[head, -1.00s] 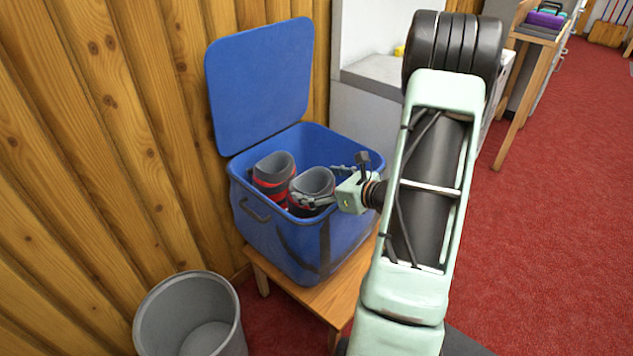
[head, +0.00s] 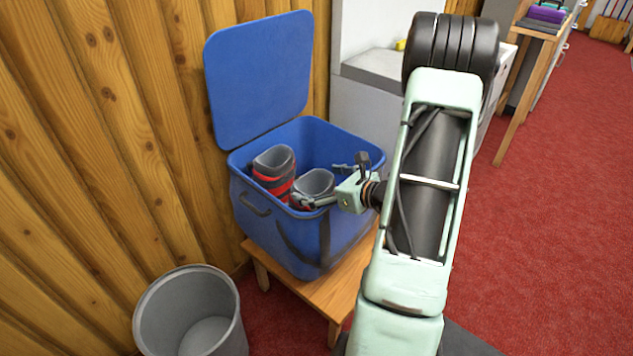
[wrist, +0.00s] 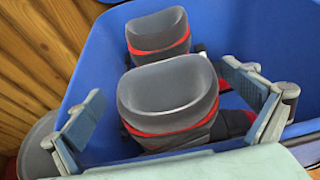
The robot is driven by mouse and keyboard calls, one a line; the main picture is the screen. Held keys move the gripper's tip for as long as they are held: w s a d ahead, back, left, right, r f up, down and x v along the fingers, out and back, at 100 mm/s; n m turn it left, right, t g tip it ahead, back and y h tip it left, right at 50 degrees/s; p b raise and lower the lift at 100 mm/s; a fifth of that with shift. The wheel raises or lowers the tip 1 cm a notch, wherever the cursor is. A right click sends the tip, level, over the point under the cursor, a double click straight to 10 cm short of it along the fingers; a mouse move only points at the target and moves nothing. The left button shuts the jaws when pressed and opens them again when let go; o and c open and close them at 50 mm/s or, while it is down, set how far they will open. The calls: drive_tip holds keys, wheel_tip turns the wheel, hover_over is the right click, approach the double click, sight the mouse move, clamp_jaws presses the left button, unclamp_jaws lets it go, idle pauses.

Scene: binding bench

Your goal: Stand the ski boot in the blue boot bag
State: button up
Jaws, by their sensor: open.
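The blue boot bag (head: 257,228) stands open with its lid (head: 258,80) raised. Two grey boots with red bands are inside it, cuffs upward. The nearer ski boot (head: 314,186) looks upright; its foot is mostly hidden. The wrist view shows this boot (wrist: 168,88) in front of the other boot (wrist: 158,32). My gripper (head: 319,186) is open inside the bag's mouth, one finger on each side of the nearer boot's cuff. In the wrist view a gap shows between the cuff and each finger.
The bag rests on a wooden bench (head: 315,293). A grey bin (head: 190,315) stands at front left. A wooden wall (head: 100,150) is close on the left. A grey cabinet (head: 360,115) stands behind the bag. Red carpet (head: 560,210) is clear at right.

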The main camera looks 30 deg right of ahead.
wheel_tip(320, 180, up, 30)
drive_tip(key=p, duration=2.2)
drive_tip(key=shift+r, duration=0.2)
